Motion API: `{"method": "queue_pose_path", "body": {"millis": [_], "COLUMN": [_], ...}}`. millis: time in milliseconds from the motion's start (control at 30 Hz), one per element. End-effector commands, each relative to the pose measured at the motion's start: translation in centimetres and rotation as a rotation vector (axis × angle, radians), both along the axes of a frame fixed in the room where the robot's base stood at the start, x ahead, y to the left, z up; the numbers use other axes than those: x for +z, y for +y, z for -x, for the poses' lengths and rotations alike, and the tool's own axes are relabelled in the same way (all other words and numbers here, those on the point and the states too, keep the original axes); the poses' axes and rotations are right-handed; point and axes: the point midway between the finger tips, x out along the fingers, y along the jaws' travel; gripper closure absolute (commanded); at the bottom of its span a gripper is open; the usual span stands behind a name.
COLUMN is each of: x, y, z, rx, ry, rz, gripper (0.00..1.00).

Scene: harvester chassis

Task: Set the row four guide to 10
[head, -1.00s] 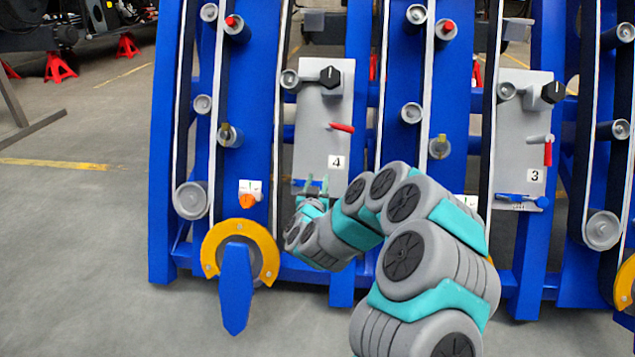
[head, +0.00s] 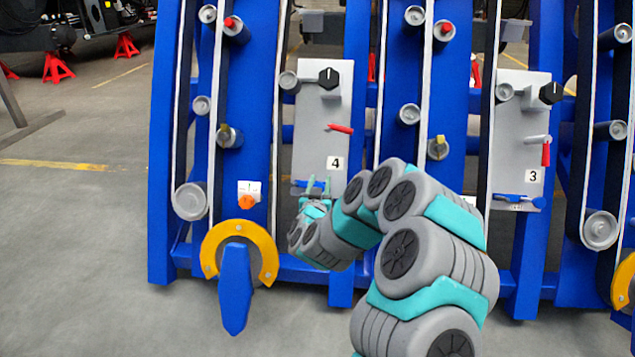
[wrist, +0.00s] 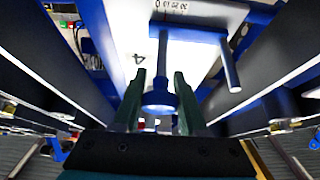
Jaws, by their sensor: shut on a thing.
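The row four plate (head: 322,125) is a pale upright panel marked 4. Its blue guide (head: 300,184) runs across the plate's lower end. In the wrist view the guide (wrist: 190,34) shows as a blue bar with a rod at its right and a round blue post between my fingers. A scale (wrist: 171,6) with small numbers, including 10 and 20, lies beside the bar. My gripper (head: 318,184) is at the plate's lower edge. In the wrist view my gripper (wrist: 160,90) is shut on the guide's post. The guide's exact reading cannot be told.
A red lever (head: 340,129) and a black knob (head: 329,77) sit higher on the row four plate. Dark belts and blue uprights flank it closely. The row three plate (head: 521,135) with its own blue guide (head: 518,200) is at right. Open floor (head: 80,250) lies at left.

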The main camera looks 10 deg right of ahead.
Motion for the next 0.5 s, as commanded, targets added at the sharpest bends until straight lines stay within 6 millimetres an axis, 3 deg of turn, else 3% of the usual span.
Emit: {"method": "queue_pose_path", "body": {"millis": [133,167,367,500], "x": [-0.03,-0.03,-0.02,-0.01], "y": [-0.02,-0.02,0.01,0.02], "z": [0.00,0.01,0.00,-0.01], "rx": [-0.001,-0.001,0.000,0.000], "ry": [0.000,0.000,0.000,0.000], "rz": [-0.001,-0.001,-0.001,-0.001], "gripper": [1.00,0.55,0.32,0.30]}}
